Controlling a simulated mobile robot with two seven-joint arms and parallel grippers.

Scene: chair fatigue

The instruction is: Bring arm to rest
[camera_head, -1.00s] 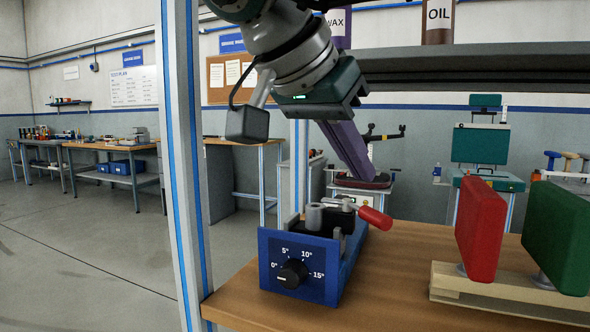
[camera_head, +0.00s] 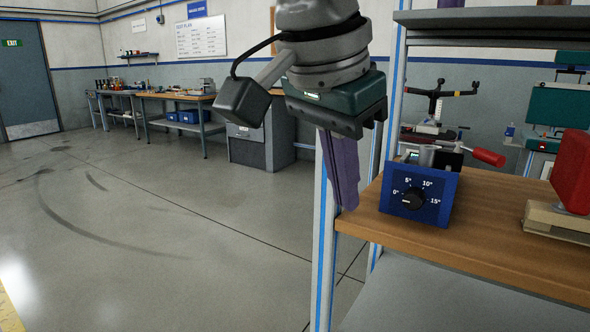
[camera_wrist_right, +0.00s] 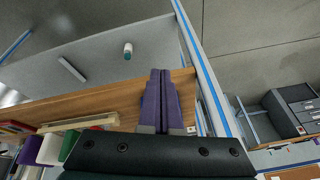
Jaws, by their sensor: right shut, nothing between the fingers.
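My right gripper (camera_head: 345,205) hangs from the top of the head view, its purple fingers pointing down and pressed together with nothing between them. It is in front of the blue-striped shelf post, left of the wooden bench top. In the right wrist view the shut fingers (camera_wrist_right: 160,78) show in front of the wooden bench top's edge. I cannot tell whether the fingers touch anything. My left gripper is not in view.
A blue dial box (camera_head: 420,195) with a red-handled clamp stands on the wooden bench top (camera_head: 480,235). A red pad (camera_head: 571,172) is at the right. The shelf post (camera_head: 325,265) is close beside my gripper. Open floor (camera_head: 170,230) lies to the left.

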